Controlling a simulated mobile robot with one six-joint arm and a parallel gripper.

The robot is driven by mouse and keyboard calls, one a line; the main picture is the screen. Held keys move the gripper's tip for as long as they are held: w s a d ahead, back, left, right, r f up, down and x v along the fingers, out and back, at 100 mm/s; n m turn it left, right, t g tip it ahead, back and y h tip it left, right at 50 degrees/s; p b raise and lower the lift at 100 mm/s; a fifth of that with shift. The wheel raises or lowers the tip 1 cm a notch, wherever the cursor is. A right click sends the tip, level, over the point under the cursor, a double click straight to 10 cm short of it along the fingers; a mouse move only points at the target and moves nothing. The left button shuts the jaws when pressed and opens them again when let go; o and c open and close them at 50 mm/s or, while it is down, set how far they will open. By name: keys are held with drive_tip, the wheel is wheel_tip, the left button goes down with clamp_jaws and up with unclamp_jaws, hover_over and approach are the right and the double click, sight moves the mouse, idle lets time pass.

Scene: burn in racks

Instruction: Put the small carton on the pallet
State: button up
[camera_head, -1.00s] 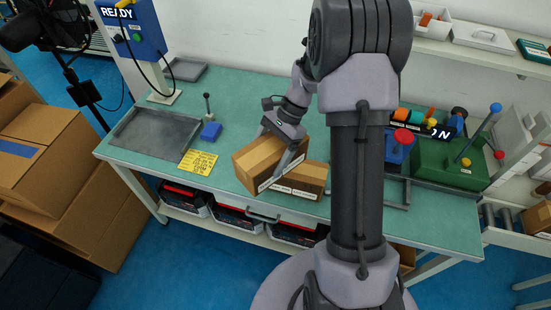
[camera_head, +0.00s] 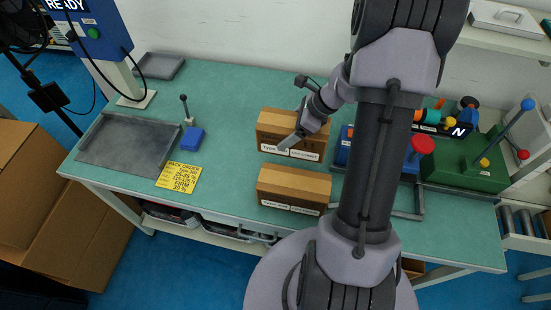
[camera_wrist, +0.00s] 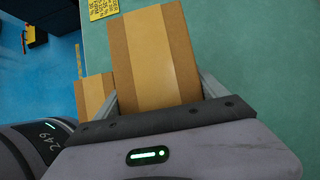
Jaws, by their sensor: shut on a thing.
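Two brown cartons with tan tape and white front labels are in the head view. My gripper (camera_head: 291,141) is shut on the rear carton (camera_head: 268,123), with a finger across its front. In the wrist view this held carton (camera_wrist: 154,52) fills the space between the two fingers. The other carton (camera_head: 294,189) stands in front of it on the green bench, apart from it in the picture. Part of it shows at the lower left in the wrist view (camera_wrist: 92,92). I cannot tell whether the held carton touches the bench. I cannot make out a pallet.
A grey tray (camera_head: 133,146), a blue block with a lever (camera_head: 194,138) and a yellow note (camera_head: 179,177) lie on the bench (camera_head: 232,108) to the left. A green fixture with coloured knobs (camera_head: 468,169) stands to the right. Clear bench lies left of the cartons.

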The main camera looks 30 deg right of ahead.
wheel_tip(320, 180, down, 8)
drive_tip(key=b, duration=0.3)
drive_tip(key=shift+s+a+f, duration=0.1)
drive_tip(key=shift+s+f, duration=0.05)
drive_tip(key=shift+f, duration=0.15)
drive_tip(key=o, duration=2)
